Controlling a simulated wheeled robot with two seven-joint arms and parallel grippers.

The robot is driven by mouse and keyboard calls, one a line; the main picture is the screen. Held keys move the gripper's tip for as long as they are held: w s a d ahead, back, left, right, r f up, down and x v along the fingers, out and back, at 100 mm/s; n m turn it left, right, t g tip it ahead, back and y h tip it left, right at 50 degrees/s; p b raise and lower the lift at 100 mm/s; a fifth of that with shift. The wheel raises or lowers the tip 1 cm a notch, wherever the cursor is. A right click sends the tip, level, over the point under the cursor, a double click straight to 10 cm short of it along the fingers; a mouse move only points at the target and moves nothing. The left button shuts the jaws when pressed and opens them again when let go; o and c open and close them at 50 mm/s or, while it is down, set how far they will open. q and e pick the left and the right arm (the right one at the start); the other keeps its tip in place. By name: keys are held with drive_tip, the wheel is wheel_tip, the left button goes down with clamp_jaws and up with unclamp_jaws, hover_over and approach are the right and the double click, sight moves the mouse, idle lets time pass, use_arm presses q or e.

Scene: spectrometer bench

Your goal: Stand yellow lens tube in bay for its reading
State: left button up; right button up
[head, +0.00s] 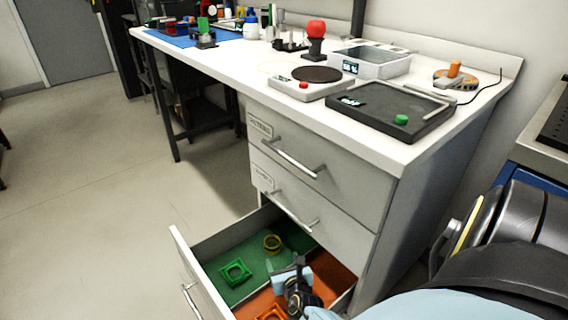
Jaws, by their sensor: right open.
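My right gripper (290,268) reaches into the drawer from the lower right, over the border of the green and orange linings. My left gripper is out of view. On the bench are a box with a display (377,60) and a dark instrument with a green button (390,108); I cannot tell which holds the bay.
A green square frame (235,272) and an orange frame (272,313) also lie in the drawer. Two shut drawers sit above it, with bar handles (294,160) sticking out. A device with a dark round plate (317,74) stands on the bench (225,57). The floor at left is clear.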

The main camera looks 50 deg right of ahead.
drive_tip(key=shift+s+a+r, duration=0.1)
drive_tip(key=shift+s, duration=0.05)
drive_tip(key=w+a+r+m+t+y, duration=0.15)
drive_tip(key=a+r+m, duration=0.25)
drive_tip(key=r+m, duration=0.4)
drive_tip(key=w+a+r+m+t+y, duration=0.1)
drive_tip(key=w+a+r+m+t, duration=0.1)
drive_tip(key=a+r+m, duration=0.6)
drive_tip(key=s+a+r+m+t+y, duration=0.1)
drive_tip(key=s+a+r+m+y, duration=0.2)
drive_tip(key=r, duration=0.5)
drive_tip(key=s+a+r+m+t+y, duration=0.1)
drive_tip(key=s+a+r+m+y, duration=0.2)
drive_tip(key=a+r, duration=0.3)
drive_tip(key=s+a+r+m+t+y, duration=0.2)
drive_tip(key=s+a+r+m+y, duration=0.1)
drive_tip(key=r, duration=0.8)
drive_tip(key=shift+s+a+r+m+y, duration=0.2)
drive_tip(key=shift+a+m+y, duration=0.15)
drive_tip(key=shift+a+m, duration=0.7)
